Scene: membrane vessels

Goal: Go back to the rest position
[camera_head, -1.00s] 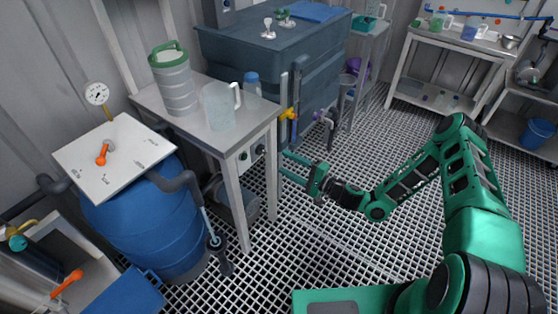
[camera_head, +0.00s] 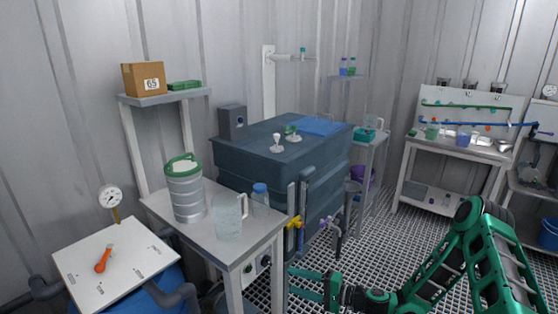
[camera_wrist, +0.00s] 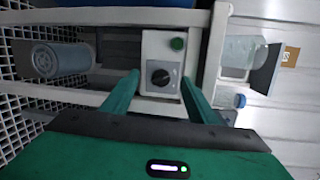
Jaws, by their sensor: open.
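My gripper (camera_head: 312,280) is open and empty, low at the front right of the small grey table in the head view. Its two green fingers also show in the wrist view (camera_wrist: 158,95), spread apart with nothing between them. Ahead of them in the wrist view is a control box (camera_wrist: 172,65) with a black knob (camera_wrist: 162,77) and a green button (camera_wrist: 177,44). The fingertips appear close to the box's sides; I cannot tell whether they touch it. My green arm comes in from the lower right of the head view.
The small table (camera_head: 210,240) holds a green-rimmed canister (camera_head: 187,195), a clear pitcher (camera_head: 229,220) and a blue-capped bottle (camera_head: 260,196). A dark tank (camera_head: 240,158) with yellow and purple valves stands behind. A blue barrel lies at lower left. The grated floor (camera_head: 385,245) to the right is open.

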